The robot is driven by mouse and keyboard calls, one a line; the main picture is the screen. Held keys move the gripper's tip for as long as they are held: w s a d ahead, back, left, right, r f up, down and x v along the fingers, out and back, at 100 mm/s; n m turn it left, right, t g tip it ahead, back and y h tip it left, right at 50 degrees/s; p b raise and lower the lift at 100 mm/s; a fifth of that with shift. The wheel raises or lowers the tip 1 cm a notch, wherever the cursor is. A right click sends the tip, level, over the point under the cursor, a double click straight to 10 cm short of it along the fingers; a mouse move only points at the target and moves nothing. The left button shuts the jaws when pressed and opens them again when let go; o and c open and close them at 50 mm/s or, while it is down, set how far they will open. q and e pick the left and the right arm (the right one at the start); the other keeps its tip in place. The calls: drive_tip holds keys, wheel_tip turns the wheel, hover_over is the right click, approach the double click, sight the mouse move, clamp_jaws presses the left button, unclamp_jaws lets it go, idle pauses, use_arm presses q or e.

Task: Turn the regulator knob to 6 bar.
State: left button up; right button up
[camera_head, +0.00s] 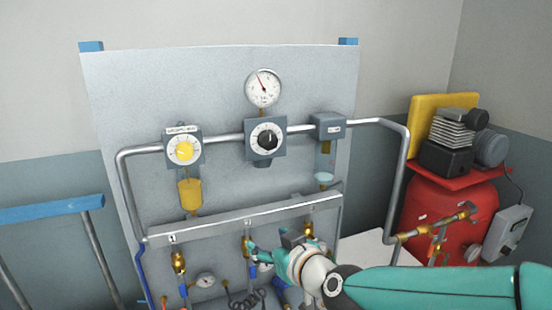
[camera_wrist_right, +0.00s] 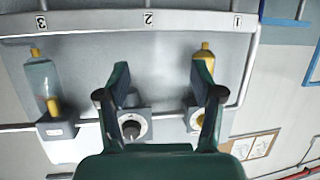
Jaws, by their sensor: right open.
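The regulator (camera_head: 265,138) is a grey block in the middle of the panel's upper pipe, with a black knob over a white dial. It also shows upside down in the right wrist view (camera_wrist_right: 131,126), partly behind one finger. A round white gauge (camera_head: 263,88) stands above it, its needle pointing up and slightly left; its figures are too small to read. My right gripper (camera_head: 280,247) is open, below the regulator and the grey rail. In the right wrist view its two dark green fingers (camera_wrist_right: 164,92) are spread apart with nothing held between them. My left gripper is out of view.
A grey unit with a yellow dial (camera_head: 183,150) and yellow bowl is left of the regulator; a clear-bowled unit (camera_head: 328,127) is right. The numbered rail (camera_head: 210,222) carries brass valves (camera_head: 178,262). A red tank compressor (camera_head: 450,205) stands at right.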

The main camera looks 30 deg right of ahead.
drive_tip(key=s+d+r+t+h+p, duration=0.1)
drive_tip(key=s+d+r+t, duration=0.15)
drive_tip(key=r, duration=0.55)
drive_tip(key=s+d+r+t+h+p, duration=0.1)
drive_tip(key=s+r, duration=0.3)
drive_tip(key=r, duration=0.4)
drive_tip(key=b, duration=0.2)
approach(271, 142)
drive_tip(key=w, duration=0.3)
drive_tip(key=w+d, duration=0.1)
drive_tip(key=w, duration=0.4)
drive_tip(key=shift+w+d, duration=0.2)
drive_tip(key=shift+w, duration=0.15)
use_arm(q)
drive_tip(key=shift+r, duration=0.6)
